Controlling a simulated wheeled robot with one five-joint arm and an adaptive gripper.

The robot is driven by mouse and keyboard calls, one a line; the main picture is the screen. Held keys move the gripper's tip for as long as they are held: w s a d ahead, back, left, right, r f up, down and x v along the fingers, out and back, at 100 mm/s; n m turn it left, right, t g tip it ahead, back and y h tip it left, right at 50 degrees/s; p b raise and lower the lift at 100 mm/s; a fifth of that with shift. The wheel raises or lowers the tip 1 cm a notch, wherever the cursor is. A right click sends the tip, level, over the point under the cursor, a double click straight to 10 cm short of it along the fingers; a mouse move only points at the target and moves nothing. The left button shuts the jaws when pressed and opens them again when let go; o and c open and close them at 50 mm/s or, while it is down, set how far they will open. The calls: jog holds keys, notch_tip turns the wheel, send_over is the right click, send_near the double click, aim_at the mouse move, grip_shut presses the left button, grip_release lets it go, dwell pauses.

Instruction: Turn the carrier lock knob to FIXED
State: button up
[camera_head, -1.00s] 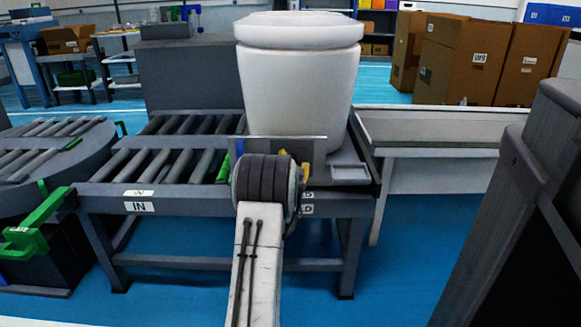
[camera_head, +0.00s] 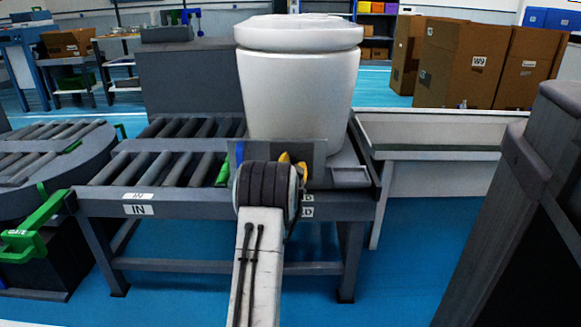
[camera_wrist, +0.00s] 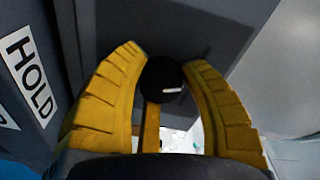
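In the wrist view, the carrier lock knob (camera_wrist: 164,80) is round and black, with a short white mark lying nearly level on its face, right of centre. My gripper (camera_wrist: 166,72) has yellow fingers on both sides of the knob, tips against its sides with no clear gap. A thin yellow bar (camera_wrist: 151,128) shows below the knob. In the head view, the yellow fingers (camera_head: 290,165) show partly behind my dark wrist at the conveyor's front edge. The knob is hidden there. No FIXED label is readable.
A HOLD label (camera_wrist: 33,78) is left of the knob in the wrist view. A white trough (camera_head: 435,150) is right. Blue floor (camera_head: 190,285) is open in front.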

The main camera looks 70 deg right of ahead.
jog(key=c, duration=0.6)
jog(key=shift+c, duration=0.2)
jog(key=shift+w+m, duration=0.15)
jog(key=shift+m, duration=0.25)
jog(key=m, duration=0.2)
jog(key=shift+r+m, duration=0.1)
jog(key=shift+m, duration=0.2)
jog(key=shift+w+r+m+y, duration=0.1)
jog(key=shift+m+y, duration=0.2)
jog(key=shift+m, duration=1.3)
jog(key=shift+r, duration=0.1)
jog(key=o, duration=0.9)
jog(key=shift+c, duration=0.2)
jog(key=o, duration=0.3)
jog(key=shift+m, duration=0.3)
jog(key=shift+o, duration=0.2)
jog(key=shift+a, duration=0.1)
